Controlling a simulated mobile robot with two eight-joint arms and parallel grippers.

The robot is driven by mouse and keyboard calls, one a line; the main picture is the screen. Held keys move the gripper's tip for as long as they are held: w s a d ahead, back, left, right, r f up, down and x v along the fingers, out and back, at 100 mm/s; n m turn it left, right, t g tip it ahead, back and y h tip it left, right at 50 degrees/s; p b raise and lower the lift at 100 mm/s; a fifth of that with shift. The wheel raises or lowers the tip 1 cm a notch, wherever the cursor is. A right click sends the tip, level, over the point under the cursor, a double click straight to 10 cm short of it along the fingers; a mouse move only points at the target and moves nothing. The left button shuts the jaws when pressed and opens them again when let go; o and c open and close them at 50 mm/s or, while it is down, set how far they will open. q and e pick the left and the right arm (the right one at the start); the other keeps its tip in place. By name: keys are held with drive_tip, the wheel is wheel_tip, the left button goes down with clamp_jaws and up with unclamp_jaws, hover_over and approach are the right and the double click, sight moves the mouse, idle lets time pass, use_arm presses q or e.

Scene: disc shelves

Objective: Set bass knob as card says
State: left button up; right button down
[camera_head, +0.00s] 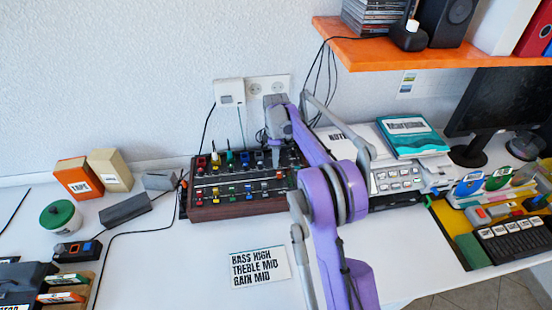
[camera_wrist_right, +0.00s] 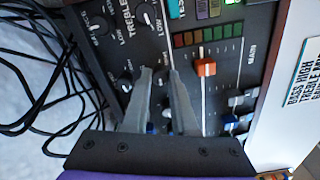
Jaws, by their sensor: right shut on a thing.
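The card (camera_head: 258,267) lies on the white table in front of the mixer and reads "BASS HIGH, TREBLE MID, GAIN MID". It also shows at the right of the wrist view (camera_wrist_right: 301,80). The dark mixer (camera_head: 235,211) with wooden sides stands against the wall. My right gripper (camera_head: 279,135) reaches down over the mixer's back right part. In the wrist view its fingers (camera_wrist_right: 159,76) are close together around a small dark knob, mostly hidden between them. Its label cannot be read. A knob marked treble (camera_wrist_right: 145,15) is nearby. My left gripper is not in view.
An orange slider (camera_wrist_right: 206,67) stands beside the fingers. Black cables (camera_wrist_right: 40,60) run along the mixer's back. An orange shelf (camera_head: 430,55) hangs above on the right. A printer-like device (camera_head: 397,180) stands right of the mixer. Boxes (camera_head: 78,178) stand left.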

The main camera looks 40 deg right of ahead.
drive_tip(key=m, duration=0.4)
drive_tip(key=shift+m, duration=0.3)
drive_tip(key=m, duration=0.4)
drive_tip(key=shift+d+m, duration=0.1)
drive_tip(key=shift+m, duration=0.2)
drive_tip(key=m, duration=0.4)
drive_tip(key=shift+m, duration=0.3)
drive_tip(key=m, duration=1.3)
drive_tip(key=shift+m, duration=0.3)
drive_tip(key=m, duration=0.4)
drive_tip(key=shift+b, duration=0.3)
drive_tip(key=shift+s+m, duration=0.1)
drive_tip(key=shift+m, duration=2.7)
